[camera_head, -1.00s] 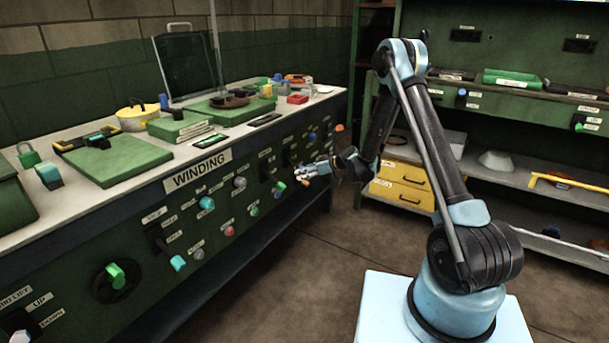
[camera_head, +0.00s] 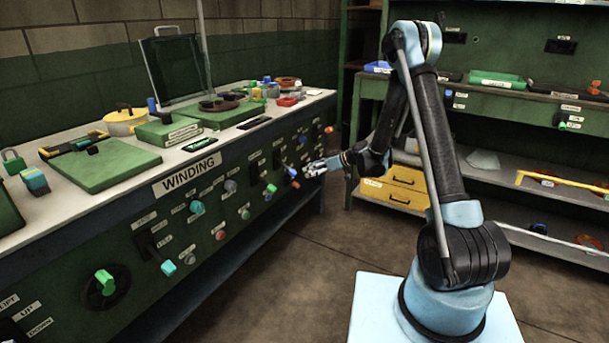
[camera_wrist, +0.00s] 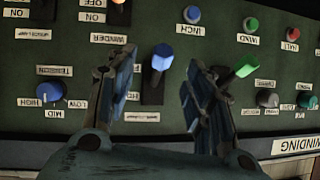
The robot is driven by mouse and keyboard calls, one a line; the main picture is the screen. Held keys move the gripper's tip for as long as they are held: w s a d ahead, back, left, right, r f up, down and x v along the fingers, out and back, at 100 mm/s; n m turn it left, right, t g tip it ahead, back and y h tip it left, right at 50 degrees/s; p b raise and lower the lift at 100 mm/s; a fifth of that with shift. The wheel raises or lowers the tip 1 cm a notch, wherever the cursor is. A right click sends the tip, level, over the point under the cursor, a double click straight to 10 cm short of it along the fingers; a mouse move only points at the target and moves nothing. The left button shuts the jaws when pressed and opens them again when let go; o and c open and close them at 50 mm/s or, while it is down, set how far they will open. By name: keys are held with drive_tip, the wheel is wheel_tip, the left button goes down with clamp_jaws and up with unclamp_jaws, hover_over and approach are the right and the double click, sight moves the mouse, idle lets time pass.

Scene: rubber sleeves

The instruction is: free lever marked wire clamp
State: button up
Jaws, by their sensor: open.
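A blue-tipped lever (camera_wrist: 161,58) stands in a dark upright slot plate on the green panel in the wrist view. It also shows in the head view (camera_head: 292,172), just left of my gripper (camera_head: 318,166). In the wrist view my gripper (camera_wrist: 160,66) is open, with one finger on each side of the blue lever and no clear contact. A green lever (camera_wrist: 241,69) sits close to the right finger, partly behind it. The wrist view is upside down. The small labels by both levers are hard to read, and I cannot make out a wire clamp mark.
A blue selector knob (camera_wrist: 50,92) marked high, mid and low is left of the fingers. Inch (camera_wrist: 192,14) and wind (camera_wrist: 251,24) buttons lie above. The cluttered bench top (camera_head: 110,210) is above the panel. Open floor (camera_head: 290,270) lies below.

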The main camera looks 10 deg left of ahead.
drive_tip(key=shift+v, duration=0.85)
drive_tip(key=s+d+r+m+h, duration=0.3)
drive_tip(key=s+d+r, duration=0.45)
drive_tip(key=d, duration=0.25)
drive_tip(key=s+d+r+m+h, duration=0.25)
drive_tip(key=s+d+r, duration=0.35)
drive_tip(key=d+r, duration=0.3)
drive_tip(key=s+d+f+m+h, duration=0.2)
drive_tip(key=s+d+m+h, duration=0.1)
drive_tip(key=s+d, duration=0.8)
drive_tip(key=s+d+f+m+h, duration=0.3)
drive_tip(key=s+d+m, duration=0.2)
drive_tip(key=s+d, duration=0.7)
drive_tip(key=s, duration=0.5)
drive_tip(key=shift+f+m+h, duration=0.2)
drive_tip(key=shift+m+h, duration=0.15)
drive_tip(key=c, duration=0.3)
drive_tip(key=shift+c, duration=0.3)
